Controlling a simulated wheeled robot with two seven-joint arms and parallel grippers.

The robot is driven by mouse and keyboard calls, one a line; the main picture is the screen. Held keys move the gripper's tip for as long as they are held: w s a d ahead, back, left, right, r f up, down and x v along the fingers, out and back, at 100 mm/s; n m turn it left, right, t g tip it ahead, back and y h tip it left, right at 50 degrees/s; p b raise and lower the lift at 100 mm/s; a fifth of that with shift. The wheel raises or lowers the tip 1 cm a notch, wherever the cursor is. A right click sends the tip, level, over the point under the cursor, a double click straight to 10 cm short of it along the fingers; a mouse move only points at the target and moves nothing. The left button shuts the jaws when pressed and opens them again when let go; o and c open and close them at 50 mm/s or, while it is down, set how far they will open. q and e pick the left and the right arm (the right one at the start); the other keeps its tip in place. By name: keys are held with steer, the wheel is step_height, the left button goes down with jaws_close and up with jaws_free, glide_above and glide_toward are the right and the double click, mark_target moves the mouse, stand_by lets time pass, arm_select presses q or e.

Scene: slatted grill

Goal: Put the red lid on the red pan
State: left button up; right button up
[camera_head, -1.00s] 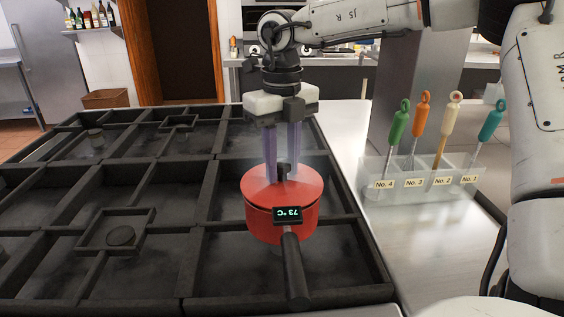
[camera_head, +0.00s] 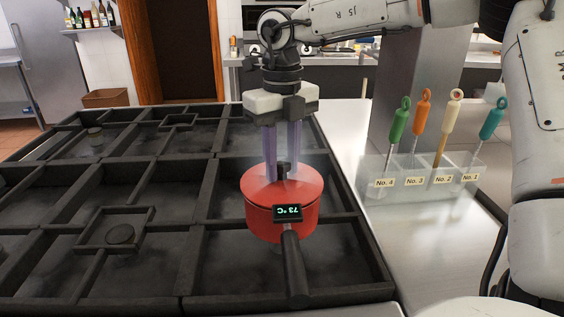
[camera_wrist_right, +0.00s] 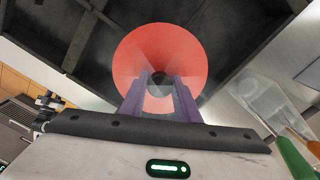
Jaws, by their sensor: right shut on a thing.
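The red pan (camera_head: 263,228) stands on the slatted grill. Its black handle (camera_head: 294,272) points toward me, with a small display reading 73 °C (camera_head: 287,213) at its base. The red lid (camera_head: 306,184) lies over the pan's top, roughly level and centred; any small gap at the rim is hard to tell. My right gripper (camera_head: 283,170) points straight down and is shut on the lid's black knob (camera_head: 283,168). In the right wrist view the lid (camera_wrist_right: 192,62) fills the space below my fingers (camera_wrist_right: 160,88). My left gripper is out of view.
Dark grill bars (camera_head: 185,250) frame open, hazy cells around the pan. A clear rack (camera_head: 420,184) with several coloured-handled tools stands on the steel counter to the right, beside a grey pillar (camera_head: 405,90). The counter between grill and rack is clear.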

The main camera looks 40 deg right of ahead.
steer(key=shift+f+b, duration=0.35)
stand_by(0.3)
steer(key=o, duration=1.2)
step_height(320, 180, up, 10)
steer(key=shift+r, duration=0.2)
